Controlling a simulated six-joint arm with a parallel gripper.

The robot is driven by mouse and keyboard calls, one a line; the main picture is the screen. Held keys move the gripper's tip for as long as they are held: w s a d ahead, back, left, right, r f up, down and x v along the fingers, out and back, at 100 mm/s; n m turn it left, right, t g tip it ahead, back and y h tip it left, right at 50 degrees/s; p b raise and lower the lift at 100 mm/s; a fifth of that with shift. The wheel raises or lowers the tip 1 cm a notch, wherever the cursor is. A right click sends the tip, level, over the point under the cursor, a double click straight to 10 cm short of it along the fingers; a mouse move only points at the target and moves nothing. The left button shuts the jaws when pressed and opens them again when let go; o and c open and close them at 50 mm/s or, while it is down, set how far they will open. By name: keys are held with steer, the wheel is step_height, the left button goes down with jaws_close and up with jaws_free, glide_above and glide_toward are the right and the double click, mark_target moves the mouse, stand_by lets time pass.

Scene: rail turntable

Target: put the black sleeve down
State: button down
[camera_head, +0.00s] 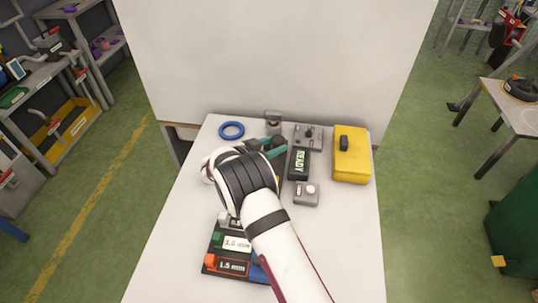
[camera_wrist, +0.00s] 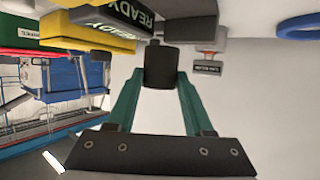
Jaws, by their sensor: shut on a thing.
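The black sleeve (camera_wrist: 161,66) is a short dark cylinder. In the wrist view it sits between the tips of the two green fingers of my gripper (camera_wrist: 160,76), which is shut on it. In the head view my gripper (camera_head: 275,147) is over the back middle of the white table (camera_head: 345,225). My arm and wrist hide part of the table there, and I cannot pick out the sleeve clearly in that view. I cannot tell how high the sleeve is above the table.
Right of my gripper are a black READY box (camera_head: 299,164), a grey block with pegs (camera_head: 308,137), a grey block with a white knob (camera_head: 306,194) and a yellow case (camera_head: 352,160). A blue ring (camera_head: 232,123) lies behind left. A labelled tray (camera_head: 209,262) is in front. The table's right front is clear.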

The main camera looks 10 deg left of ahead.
steer(key=shift+w+a+f, duration=0.1)
steer(key=shift+a+f, duration=0.1)
steer(key=shift+f, duration=0.6)
steer(key=shift+a+f, duration=0.25)
steer(key=shift+f, duration=0.5)
steer(key=shift+w+a+f, duration=0.1)
steer(key=shift+a+f, duration=0.1)
steer(key=shift+f, duration=0.6)
steer(key=shift+f, duration=0.1)
steer(key=shift+c, duration=1.4)
jaws_free()
steer(key=shift+f, duration=0.1)
